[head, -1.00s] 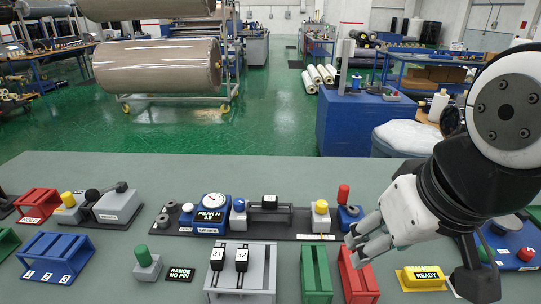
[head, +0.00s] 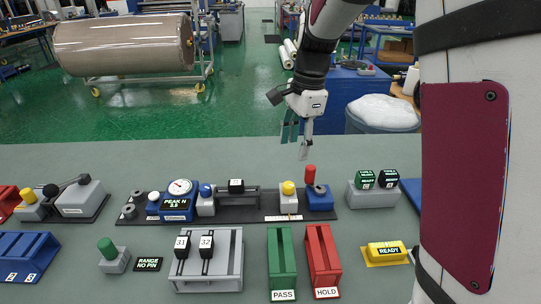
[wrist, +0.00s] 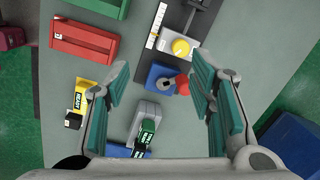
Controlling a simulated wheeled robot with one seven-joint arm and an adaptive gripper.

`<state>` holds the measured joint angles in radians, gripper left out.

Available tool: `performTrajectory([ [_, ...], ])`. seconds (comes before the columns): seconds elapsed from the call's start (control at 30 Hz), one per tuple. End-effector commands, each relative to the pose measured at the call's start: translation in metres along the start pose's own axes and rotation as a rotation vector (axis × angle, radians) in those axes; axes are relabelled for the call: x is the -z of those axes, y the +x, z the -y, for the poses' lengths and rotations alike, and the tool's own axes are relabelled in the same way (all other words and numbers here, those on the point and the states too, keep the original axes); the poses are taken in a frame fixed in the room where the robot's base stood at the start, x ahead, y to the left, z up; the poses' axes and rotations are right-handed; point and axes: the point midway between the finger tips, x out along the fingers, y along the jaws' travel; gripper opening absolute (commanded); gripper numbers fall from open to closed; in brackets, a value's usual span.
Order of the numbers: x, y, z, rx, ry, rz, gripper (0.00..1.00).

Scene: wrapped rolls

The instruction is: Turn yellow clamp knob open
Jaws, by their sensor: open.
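A yellow round knob (head: 288,188) sits on a white block at the right part of the long dark fixture. It also shows in the wrist view (wrist: 181,47), near the top, past the fingertips. Next to it, a blue block (head: 319,201) carries a red-topped post (head: 310,174). My gripper (head: 297,143) points down above the fixture's right end, apart from the knob. In the wrist view, its teal-padded fingers (wrist: 158,80) are spread wide with nothing between them, and the red top lies near the right finger.
Another yellow knob (head: 27,195) is on a device at the far left. A green PASS rack (head: 282,262) and red HOLD rack (head: 323,259) stand in front of the fixture. A grey block with two READY cubes (head: 374,196) and a yellow READY block (head: 386,251) are to the right.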

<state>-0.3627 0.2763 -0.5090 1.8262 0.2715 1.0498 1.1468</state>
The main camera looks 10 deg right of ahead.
Motion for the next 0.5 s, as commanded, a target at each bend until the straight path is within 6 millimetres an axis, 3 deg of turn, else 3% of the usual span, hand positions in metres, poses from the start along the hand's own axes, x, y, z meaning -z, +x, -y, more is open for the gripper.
performTrajectory([
  [0.2,0.007,0.035,0.038,-0.046,0.217,-0.069,0.49],
  [0.5,0.009,0.052,0.05,-0.054,0.297,-0.097,0.49],
])
